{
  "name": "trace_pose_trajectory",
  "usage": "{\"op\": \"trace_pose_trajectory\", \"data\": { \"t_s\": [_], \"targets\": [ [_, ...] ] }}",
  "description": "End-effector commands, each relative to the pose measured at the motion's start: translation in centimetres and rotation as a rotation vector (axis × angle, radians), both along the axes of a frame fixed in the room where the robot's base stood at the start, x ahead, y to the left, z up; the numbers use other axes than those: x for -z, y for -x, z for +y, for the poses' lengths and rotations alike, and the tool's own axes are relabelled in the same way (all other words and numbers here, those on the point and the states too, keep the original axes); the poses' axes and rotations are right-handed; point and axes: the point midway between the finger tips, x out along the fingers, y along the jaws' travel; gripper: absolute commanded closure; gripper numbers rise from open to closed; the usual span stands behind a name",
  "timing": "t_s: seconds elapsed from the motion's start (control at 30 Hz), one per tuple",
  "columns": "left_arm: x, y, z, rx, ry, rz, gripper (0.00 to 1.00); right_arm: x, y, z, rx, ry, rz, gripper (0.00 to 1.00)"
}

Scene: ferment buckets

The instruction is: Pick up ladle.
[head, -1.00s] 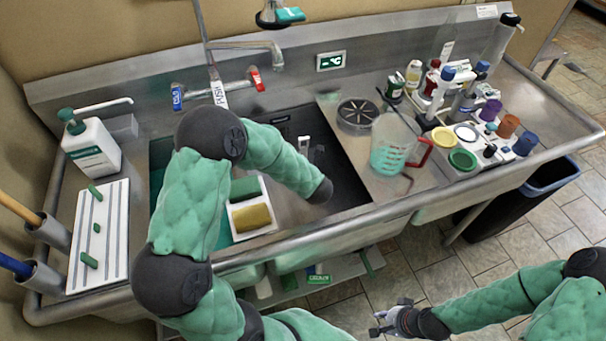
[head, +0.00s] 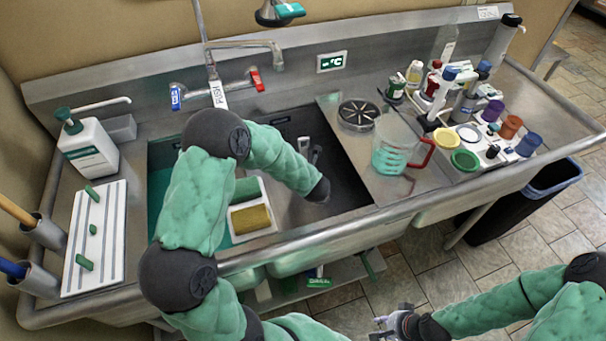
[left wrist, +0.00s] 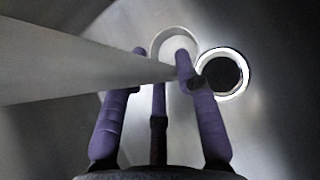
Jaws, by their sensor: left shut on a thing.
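The ladle (left wrist: 85,68) shows in the left wrist view as a pale grey handle. It widens toward the camera and crosses between my purple fingers. A round pale shape (left wrist: 178,44) just beyond the fingers may be its bowl. My left gripper (left wrist: 163,66) is shut on the handle, inside the steel sink. In the head view my left arm reaches down into the sink and its gripper is hidden. My right gripper (head: 377,327) is at the bottom of the head view, in front of the sink, with its fingers apart and empty.
A drain hole (left wrist: 223,75) lies beside the fingers. A measuring jug (head: 392,150) and several bottles stand on the right counter. A faucet (head: 245,44) rises behind.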

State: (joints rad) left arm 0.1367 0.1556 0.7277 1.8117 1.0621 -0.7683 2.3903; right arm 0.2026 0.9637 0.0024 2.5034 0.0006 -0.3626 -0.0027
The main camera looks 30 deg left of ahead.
Motion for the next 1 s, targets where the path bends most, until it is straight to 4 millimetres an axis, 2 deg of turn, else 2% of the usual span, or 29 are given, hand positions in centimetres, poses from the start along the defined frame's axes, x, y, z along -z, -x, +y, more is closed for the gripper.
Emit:
{"op": "trace_pose_trajectory", "data": {
  "t_s": [0.17, 0.5, 0.6, 0.77, 1.0],
  "targets": [
    [-1.0, 0.0, 0.0, 0.001, -0.001, -0.002, 1.0, -0.5, 0.0, 0.0, 0.0, 0.0, 0.0, 0.7],
    [-7.2, -0.1, 0.0, -0.001, 0.0, -0.004, 1.0, -3.3, 0.0, 0.0, 0.0, 0.0, 0.0, 0.7],
    [-8.6, 0.0, 0.0, 0.001, 0.0, -0.001, 1.0, -3.9, 0.0, 0.0, 0.0, 0.0, 0.0, 0.7],
    [-9.9, 0.0, 0.0, 0.001, 0.0, -0.001, 1.0, -4.3, 0.0, 0.0, 0.0, 0.0, 0.0, 0.7],
    [-10.0, 0.0, 0.0, 0.0, 0.0, 0.0, 1.0, -4.3, 0.0, 0.0, 0.0, 0.0, 0.0, 0.7]
  ]
}}
